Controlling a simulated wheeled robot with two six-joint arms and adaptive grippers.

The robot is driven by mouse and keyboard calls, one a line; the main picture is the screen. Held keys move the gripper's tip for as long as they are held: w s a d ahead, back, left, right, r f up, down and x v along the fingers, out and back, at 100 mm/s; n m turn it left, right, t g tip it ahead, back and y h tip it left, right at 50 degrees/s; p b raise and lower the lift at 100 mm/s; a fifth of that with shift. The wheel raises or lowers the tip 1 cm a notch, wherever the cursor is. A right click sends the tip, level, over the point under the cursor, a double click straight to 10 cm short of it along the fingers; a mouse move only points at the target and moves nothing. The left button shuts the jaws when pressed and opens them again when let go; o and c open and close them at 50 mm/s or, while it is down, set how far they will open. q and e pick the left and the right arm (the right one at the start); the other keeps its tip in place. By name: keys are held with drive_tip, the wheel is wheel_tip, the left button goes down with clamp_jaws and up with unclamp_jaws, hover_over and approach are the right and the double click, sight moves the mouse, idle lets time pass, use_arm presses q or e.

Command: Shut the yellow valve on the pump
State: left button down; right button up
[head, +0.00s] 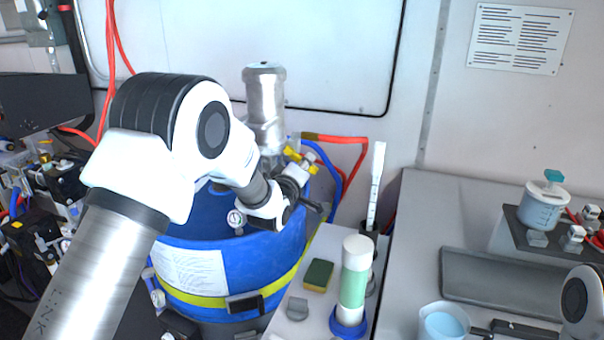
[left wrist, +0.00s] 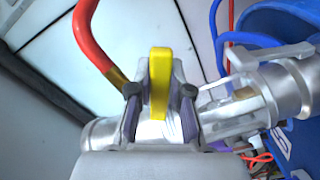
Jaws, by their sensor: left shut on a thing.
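The pump is a silver metal body (head: 265,108) standing up out of a blue drum. The yellow valve handle (left wrist: 160,78) stands upright in the left wrist view, on a metal pipe fitting with a red hose at its left. My left gripper (left wrist: 161,100) has its two fingers on either side of this handle and is shut on it. In the head view, the left gripper (head: 294,178) is beside the pump, and small yellow parts (head: 292,153) show just behind it. My right gripper (head: 508,328) shows only partly at the bottom right edge; its jaws are unclear.
The blue drum (head: 225,258) has a yellow band and a white label. Red and blue hoses run behind the pump. A green-and-white bottle (head: 354,285), a sponge (head: 318,275) and a blue cup (head: 443,322) stand to the right. A grey tray (head: 500,284) lies on the counter.

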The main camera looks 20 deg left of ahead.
use_arm(q)
drive_tip(key=n, duration=0.1)
drive_tip(key=r+n, duration=0.1)
drive_tip(key=shift+d+n+b, duration=0.3)
drive_tip(key=shift+n+b, duration=0.1)
drive_tip(key=shift+r+n+b, duration=0.2)
drive_tip(key=shift+r+n, duration=0.25)
drive_tip(key=shift+n, duration=0.35)
drive_tip(key=shift+r+n+b, duration=0.15)
drive_tip(key=shift+r+n, duration=0.25)
drive_tip(key=shift+n, duration=0.4)
drive_tip(key=c, duration=1.3)
unclamp_jaws()
drive_tip(key=shift+c, duration=0.2)
drive_tip(key=shift+w+d, duration=0.1)
drive_tip(key=shift+f, duration=0.1)
drive_tip(key=s, duration=1.2)
drive_tip(key=shift+a, duration=0.2)
